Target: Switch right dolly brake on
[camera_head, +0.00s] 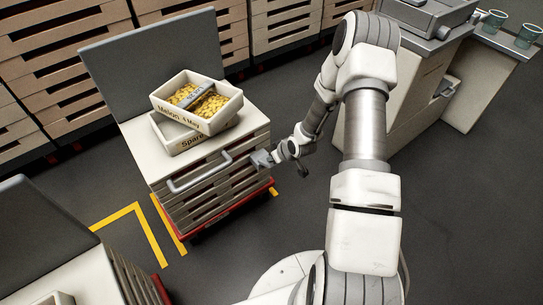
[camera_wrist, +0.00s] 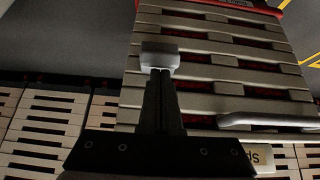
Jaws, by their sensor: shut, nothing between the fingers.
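The right dolly's red base (camera_head: 262,193) sits under a stack of slatted grey trays (camera_head: 205,200) with a bent handle (camera_head: 200,174) on its front. My gripper (camera_head: 263,158) is shut and empty beside the stack's upper right corner, above the base. In the wrist view my shut fingertips (camera_wrist: 160,58) are in front of the slatted side, and whether they touch it I cannot tell. The red base (camera_wrist: 287,4) shows at the top edge there, with a small grey piece cut off by the frame. I cannot make out the brake or its state.
On the stack sits a cream bin (camera_head: 197,103) of yellow candy, tilted on another bin (camera_head: 185,143). A second stack (camera_head: 105,275) stands lower left. Yellow lines (camera_head: 150,235) mark the floor. A grey machine (camera_head: 410,85) is at right. Floor right of the dolly is clear.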

